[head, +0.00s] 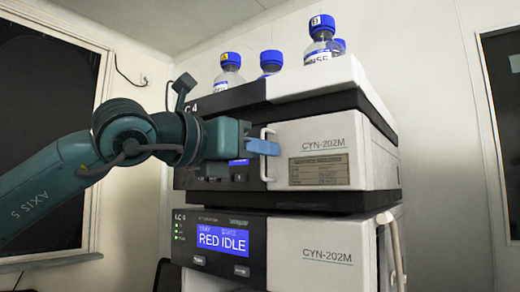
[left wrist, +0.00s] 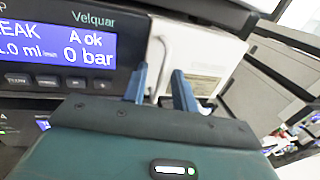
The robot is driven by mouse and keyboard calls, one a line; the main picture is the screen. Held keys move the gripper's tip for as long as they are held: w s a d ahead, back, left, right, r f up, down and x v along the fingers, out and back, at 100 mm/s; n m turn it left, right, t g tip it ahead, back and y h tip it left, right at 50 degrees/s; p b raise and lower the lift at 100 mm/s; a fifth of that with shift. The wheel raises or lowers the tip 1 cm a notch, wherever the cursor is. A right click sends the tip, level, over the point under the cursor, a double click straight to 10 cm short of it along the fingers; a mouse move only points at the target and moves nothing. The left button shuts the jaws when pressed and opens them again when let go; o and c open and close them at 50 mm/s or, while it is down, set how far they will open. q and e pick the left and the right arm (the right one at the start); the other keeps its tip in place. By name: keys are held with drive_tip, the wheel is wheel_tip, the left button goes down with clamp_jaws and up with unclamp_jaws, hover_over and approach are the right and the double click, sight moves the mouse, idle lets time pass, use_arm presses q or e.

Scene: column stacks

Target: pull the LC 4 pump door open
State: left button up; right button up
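The LC 4 pump is the upper module of the stack. Its white pump door (head: 315,155), marked CYN-202M, faces me and looks shut. A white upright bar handle (head: 264,168) is on the door's left edge. The door (left wrist: 205,60) and handle (left wrist: 160,66) also show in the left wrist view. My left gripper (head: 264,147) is at the handle, its blue fingers pointing right. In the left wrist view the fingers (left wrist: 163,88) are apart, with the handle appearing between them; contact cannot be told. My right gripper is not in view.
Blue-capped bottles (head: 322,40) stand in a tray on top of the stack. A pale bar handle (head: 393,245) stands out at the lower module's right side.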

use_arm(q)
drive_tip(key=shift+s, duration=0.15)
drive_tip(key=shift+c, duration=0.6)
clamp_jaws()
